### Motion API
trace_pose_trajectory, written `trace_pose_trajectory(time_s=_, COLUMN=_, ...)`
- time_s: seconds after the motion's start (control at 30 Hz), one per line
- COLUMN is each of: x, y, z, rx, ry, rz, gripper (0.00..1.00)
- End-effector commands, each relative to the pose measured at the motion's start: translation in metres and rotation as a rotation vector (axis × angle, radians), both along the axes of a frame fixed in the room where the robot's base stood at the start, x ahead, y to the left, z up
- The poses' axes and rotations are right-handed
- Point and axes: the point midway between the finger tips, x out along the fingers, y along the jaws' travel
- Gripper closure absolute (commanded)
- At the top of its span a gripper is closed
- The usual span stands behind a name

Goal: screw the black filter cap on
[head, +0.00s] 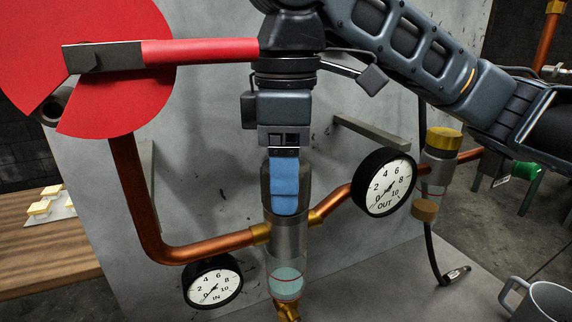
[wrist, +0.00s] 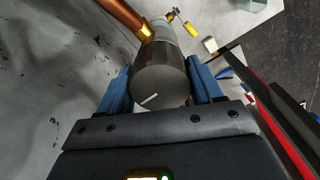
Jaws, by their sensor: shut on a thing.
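The black filter cap (wrist: 160,80) is dark and round, with a short white line on its top. It sits between the blue fingers of my gripper (wrist: 159,90), which is shut on it. In the head view my gripper (head: 285,188) points down, and the cap (head: 265,180) shows as a dark edge beside the blue finger. The cap is at the top of the upright metal filter housing (head: 288,240), in line with it. The housing has a clear window with a red line low down. Whether the threads are engaged is hidden.
Copper pipes (head: 205,250) join the housing on both sides. The IN gauge (head: 212,283) is at lower left, the OUT gauge (head: 385,182) close at right. A red disc with a handle (head: 200,51) is at upper left. A brass-capped cylinder (head: 438,155) and grey mug (head: 545,302) are right.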

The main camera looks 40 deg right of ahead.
Motion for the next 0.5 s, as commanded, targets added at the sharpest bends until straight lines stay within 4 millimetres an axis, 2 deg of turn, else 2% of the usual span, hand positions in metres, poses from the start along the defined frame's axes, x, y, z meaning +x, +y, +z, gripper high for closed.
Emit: trace_pose_trajectory(time_s=0.5, x=0.0004, y=0.0002, z=0.0017, rx=0.002, ry=-0.003, rz=-0.059, gripper=0.66)
